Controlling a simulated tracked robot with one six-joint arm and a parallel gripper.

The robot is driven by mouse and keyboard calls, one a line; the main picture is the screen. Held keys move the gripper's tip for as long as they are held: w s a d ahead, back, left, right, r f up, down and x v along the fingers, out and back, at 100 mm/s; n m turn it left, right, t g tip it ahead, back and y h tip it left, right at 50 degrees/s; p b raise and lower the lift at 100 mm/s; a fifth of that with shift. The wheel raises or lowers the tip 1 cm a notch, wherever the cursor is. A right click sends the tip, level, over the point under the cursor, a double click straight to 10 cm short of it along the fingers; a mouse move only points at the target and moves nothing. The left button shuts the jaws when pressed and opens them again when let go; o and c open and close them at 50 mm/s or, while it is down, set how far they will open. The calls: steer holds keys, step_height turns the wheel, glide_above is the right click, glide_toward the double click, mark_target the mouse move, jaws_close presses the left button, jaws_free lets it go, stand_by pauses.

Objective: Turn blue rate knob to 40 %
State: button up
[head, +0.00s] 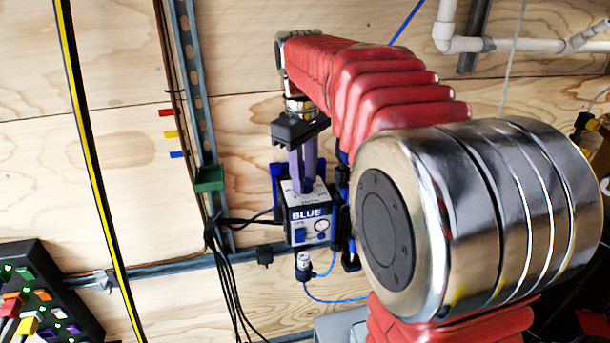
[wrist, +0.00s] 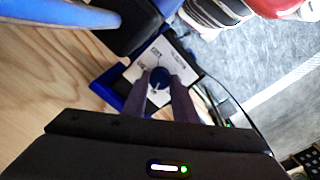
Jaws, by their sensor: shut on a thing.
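The blue rate knob (wrist: 160,78) shows in the wrist view as a round dark blue cap with a light mark, on the white labelled top face (wrist: 180,57) of a box. In the head view this is the box marked BLUE (head: 310,216), fixed on the wooden wall. My gripper (head: 304,188) points down at the top of the box. In the wrist view its two purple-grey fingers (wrist: 160,88) stand on either side of the knob, shut on it. The knob itself is hidden behind the fingers in the head view. The scale numbers are too small to read.
A green bracket (head: 209,179) on a metal strut sits left of the box. Black cables (head: 232,285) hang at its lower left. A small fitting with blue tubing (head: 304,264) is below. A black panel with coloured plugs (head: 40,295) is at the lower left.

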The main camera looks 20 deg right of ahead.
steer(key=o, duration=1)
steer(key=shift+o, duration=0.2)
step_height(320, 180, up, 14)
steer(key=shift+s+a+f, duration=0.15)
steer(key=shift+a, duration=0.15)
stand_by(0.6)
